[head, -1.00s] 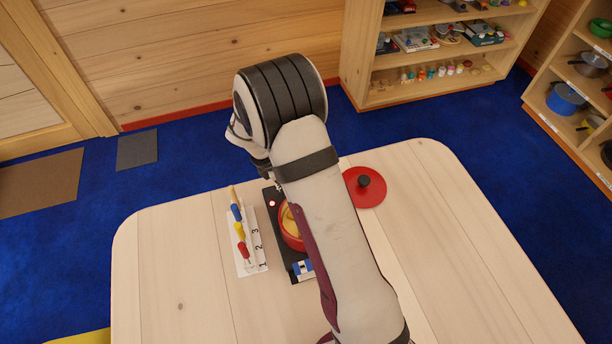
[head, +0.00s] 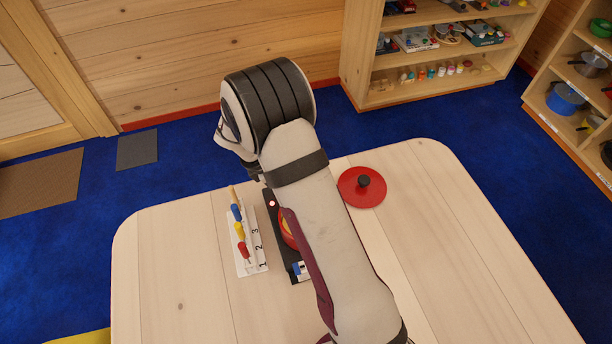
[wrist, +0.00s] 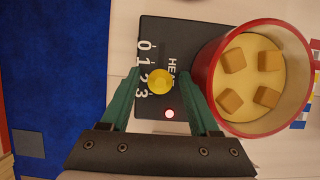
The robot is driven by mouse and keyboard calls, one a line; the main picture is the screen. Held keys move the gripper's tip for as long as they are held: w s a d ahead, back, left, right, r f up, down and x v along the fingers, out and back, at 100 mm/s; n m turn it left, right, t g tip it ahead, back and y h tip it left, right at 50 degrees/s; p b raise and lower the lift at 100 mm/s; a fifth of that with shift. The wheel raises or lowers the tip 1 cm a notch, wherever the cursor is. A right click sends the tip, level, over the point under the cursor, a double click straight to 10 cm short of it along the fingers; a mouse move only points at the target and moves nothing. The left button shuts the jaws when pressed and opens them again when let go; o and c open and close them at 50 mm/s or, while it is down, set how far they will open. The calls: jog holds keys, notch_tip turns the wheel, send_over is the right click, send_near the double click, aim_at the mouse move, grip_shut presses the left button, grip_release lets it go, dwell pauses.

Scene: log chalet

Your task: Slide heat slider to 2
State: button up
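The black heat panel (wrist: 180,32) shows in the wrist view with white digits 0 to 3 and a lettered label. Its round yellow slider knob (wrist: 160,81) appears level with about the 2 to 3 marks; the viewing angle makes the exact setting unclear. A red light (wrist: 169,113) glows beyond the 3 end. My gripper (wrist: 160,73) is open, its green fingers on either side of the knob with visible gaps. In the head view the panel (head: 283,246) is partly covered by my arm, and the knob and fingertips are hidden.
A red pot (wrist: 207,65) with brown cubes in yellow contents stands close beside my right finger. A red lid (head: 362,187) lies on the table (head: 180,260). A white numbered board (head: 250,262) with coloured pegs lies left of the panel.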

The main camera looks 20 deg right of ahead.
notch_tip(320, 180, up, 6)
jog(key=shift+f, duration=0.1)
dwell(0.6)
jog(key=shift+s+r, duration=0.2)
jog(key=shift+r, duration=0.15)
jog(key=s+r+m+y, duration=0.2)
jog(key=s+r+m, duration=0.8)
jog(key=s+m, duration=0.15)
jog(key=s+a+r+m+y, duration=0.1)
jog(key=s+m+y, duration=0.1)
jog(key=s+m, duration=0.4)
jog(key=s+a+r+m+y, duration=0.1)
jog(key=s+a+m+y, duration=0.1)
jog(key=s+m, duration=0.4)
jog(key=s, duration=0.4)
jog(key=shift+s+a, duration=0.25)
jog(key=shift+s, duration=0.1)
